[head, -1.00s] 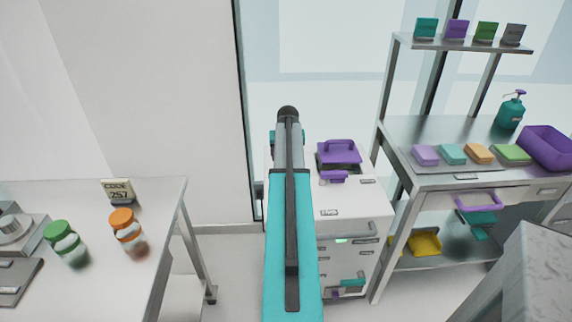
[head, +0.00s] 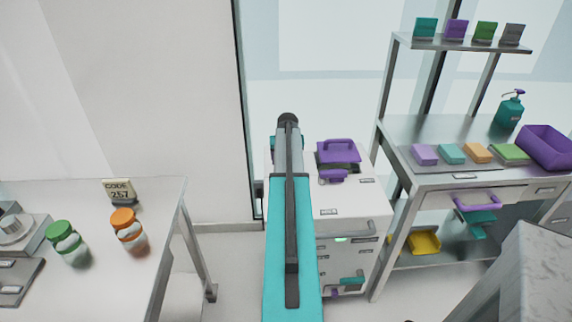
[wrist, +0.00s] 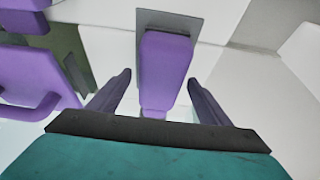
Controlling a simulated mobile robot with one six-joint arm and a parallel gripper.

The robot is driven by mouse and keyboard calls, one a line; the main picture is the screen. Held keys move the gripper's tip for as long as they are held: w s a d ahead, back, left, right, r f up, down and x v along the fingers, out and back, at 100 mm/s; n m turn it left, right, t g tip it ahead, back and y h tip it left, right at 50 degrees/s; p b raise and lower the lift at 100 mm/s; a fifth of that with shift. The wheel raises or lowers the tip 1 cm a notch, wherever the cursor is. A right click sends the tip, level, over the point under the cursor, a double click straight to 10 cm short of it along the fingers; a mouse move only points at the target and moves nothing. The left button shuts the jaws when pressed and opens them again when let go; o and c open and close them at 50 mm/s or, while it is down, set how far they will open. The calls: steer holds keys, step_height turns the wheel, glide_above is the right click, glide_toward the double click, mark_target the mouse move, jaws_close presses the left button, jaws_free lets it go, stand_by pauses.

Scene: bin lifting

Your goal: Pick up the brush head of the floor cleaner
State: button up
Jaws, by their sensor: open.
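A white boxy machine (head: 350,212), perhaps the floor cleaner, stands behind my teal arm in the head view. It has a purple handled lid (head: 338,152) and a smaller purple piece (head: 332,176) below it. I cannot tell which part is the brush head. In the wrist view, my open gripper (wrist: 160,92) has its two purple fingers either side of a long purple block (wrist: 165,65), without visible contact. The block lies against a grey plate. A purple part with a loop handle (wrist: 40,75) is at left. My gripper cannot be made out in the head view.
A steel table (head: 85,205) at left holds two jars and a code sign. A steel shelf unit (head: 445,135) at right holds coloured blocks, a pump bottle and a purple bin (head: 545,145). A grey stone-topped block (head: 545,265) is at lower right.

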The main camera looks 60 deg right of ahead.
steer(key=shift+f, duration=0.3)
stand_by(0.5)
steer(key=c, duration=1.3)
